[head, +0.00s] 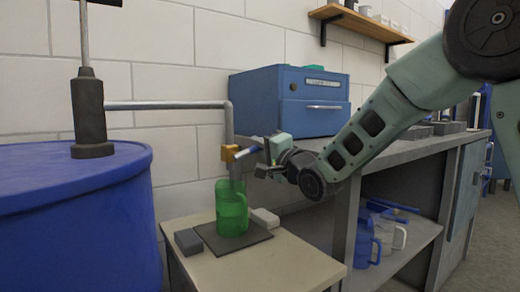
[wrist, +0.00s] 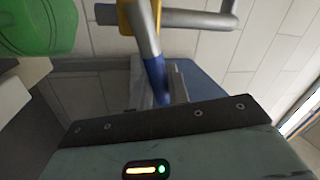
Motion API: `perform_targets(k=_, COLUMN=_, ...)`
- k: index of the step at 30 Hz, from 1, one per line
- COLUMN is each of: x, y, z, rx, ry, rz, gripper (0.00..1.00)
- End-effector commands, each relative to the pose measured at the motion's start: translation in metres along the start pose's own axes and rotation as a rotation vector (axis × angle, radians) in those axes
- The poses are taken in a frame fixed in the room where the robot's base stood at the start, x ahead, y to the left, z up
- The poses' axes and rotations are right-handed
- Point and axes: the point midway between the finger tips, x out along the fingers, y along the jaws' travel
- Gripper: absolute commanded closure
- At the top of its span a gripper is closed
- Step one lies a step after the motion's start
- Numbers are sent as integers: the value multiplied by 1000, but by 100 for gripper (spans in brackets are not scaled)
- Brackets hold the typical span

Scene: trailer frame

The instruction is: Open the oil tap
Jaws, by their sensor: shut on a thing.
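The oil tap (head: 230,153) has a brass-yellow body on the grey pipe that runs from the blue drum. Its blue-tipped handle (head: 247,152) points right, towards my arm. My gripper (head: 262,155) is at the handle and shut on it. In the wrist view the yellow tap body (wrist: 127,16) is at the top, and the blue handle end (wrist: 157,80) runs down between my gripper's fingers (wrist: 158,88). The fingertips are partly hidden. A green jug (head: 231,208) stands upright below the tap; it also shows in the wrist view (wrist: 38,28).
The jug stands on a dark mat (head: 258,236) on a small table (head: 290,266), between two small blocks. The blue drum (head: 70,225) with a pump stands at left. A blue cabinet (head: 318,118) sits on the grey workbench (head: 400,150) behind my arm.

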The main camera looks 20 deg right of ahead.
Motion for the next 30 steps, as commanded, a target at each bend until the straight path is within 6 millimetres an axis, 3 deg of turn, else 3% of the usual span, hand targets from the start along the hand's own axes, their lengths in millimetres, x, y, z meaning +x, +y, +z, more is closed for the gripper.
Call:
perform_targets(k=18, x=6, y=-34, z=9, rx=-537, ry=-108, rz=0, gripper=100)
perform_targets(k=30, x=8, y=-41, z=16, rx=-709, ry=-142, rz=1, gripper=100)
